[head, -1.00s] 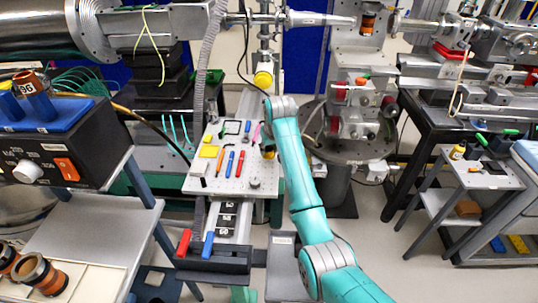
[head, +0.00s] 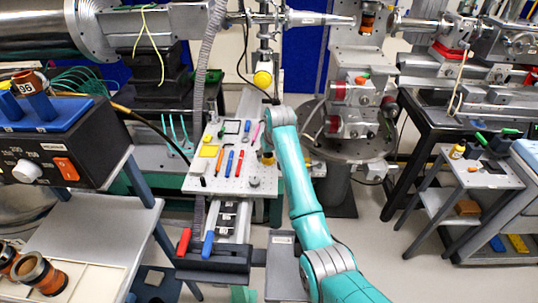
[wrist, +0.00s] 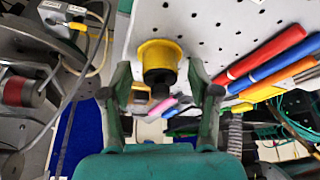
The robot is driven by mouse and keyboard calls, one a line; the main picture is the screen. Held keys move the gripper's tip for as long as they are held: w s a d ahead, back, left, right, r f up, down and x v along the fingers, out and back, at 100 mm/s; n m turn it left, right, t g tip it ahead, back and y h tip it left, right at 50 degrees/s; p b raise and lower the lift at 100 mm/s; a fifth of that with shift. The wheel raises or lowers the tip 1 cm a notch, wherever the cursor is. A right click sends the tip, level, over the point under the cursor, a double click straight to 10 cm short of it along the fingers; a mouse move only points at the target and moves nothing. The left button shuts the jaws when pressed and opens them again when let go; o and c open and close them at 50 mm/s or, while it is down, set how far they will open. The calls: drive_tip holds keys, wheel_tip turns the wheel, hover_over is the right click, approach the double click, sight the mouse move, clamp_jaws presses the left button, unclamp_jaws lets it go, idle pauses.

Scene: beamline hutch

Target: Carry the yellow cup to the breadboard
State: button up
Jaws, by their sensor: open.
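The yellow cup (wrist: 160,60), with a dark middle, stands on the white perforated breadboard (wrist: 205,22) in the wrist view. My gripper (wrist: 160,86) is open, with one green finger on each side of the cup and no clear contact. In the head view, a bit of yellow (head: 267,158) shows beside the end of my arm, at the right part of the breadboard (head: 222,186). My arm hides most of the gripper there.
Several coloured pens (wrist: 268,62) lie on the board to the right of the cup in the wrist view. A yellow round thing (head: 263,79) stands behind the board. A round stage with red-knobbed mounts (head: 352,100) is close on the right.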

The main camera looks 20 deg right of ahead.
drive_tip(key=v, duration=1.2)
drive_tip(key=shift+r, duration=0.2)
